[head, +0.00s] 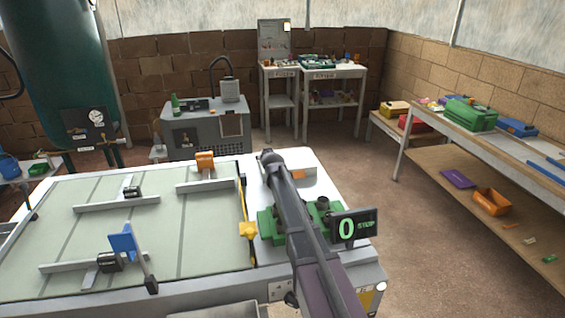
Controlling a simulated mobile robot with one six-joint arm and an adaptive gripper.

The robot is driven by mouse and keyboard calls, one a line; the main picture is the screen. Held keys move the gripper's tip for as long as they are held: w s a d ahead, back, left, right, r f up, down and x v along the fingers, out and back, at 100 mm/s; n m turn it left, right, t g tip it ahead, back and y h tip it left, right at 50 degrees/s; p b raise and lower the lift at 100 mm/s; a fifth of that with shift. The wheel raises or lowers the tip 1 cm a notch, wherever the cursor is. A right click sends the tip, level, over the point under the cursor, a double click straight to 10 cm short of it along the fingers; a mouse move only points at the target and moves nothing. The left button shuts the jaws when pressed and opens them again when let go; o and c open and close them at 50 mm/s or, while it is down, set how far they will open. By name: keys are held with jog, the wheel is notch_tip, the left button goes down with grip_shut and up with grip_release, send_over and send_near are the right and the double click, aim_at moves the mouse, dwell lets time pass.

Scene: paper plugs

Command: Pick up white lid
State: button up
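I cannot make out a white lid in the head view. My dark arm crosses the right part of a large white-framed machine table (300,158) and hides part of it. No gripper fingers show at the far end of the arm or elsewhere.
A grey sink unit (205,133) and shelves (470,130) stand beyond. Floor is open between.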

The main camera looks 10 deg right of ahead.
grip_shut()
jog(key=shift+r, duration=0.15)
notch_tip(320, 180, up, 10)
jog(key=p, duration=1)
jog(key=shift+s+f, duration=0.2)
dwell(0.8)
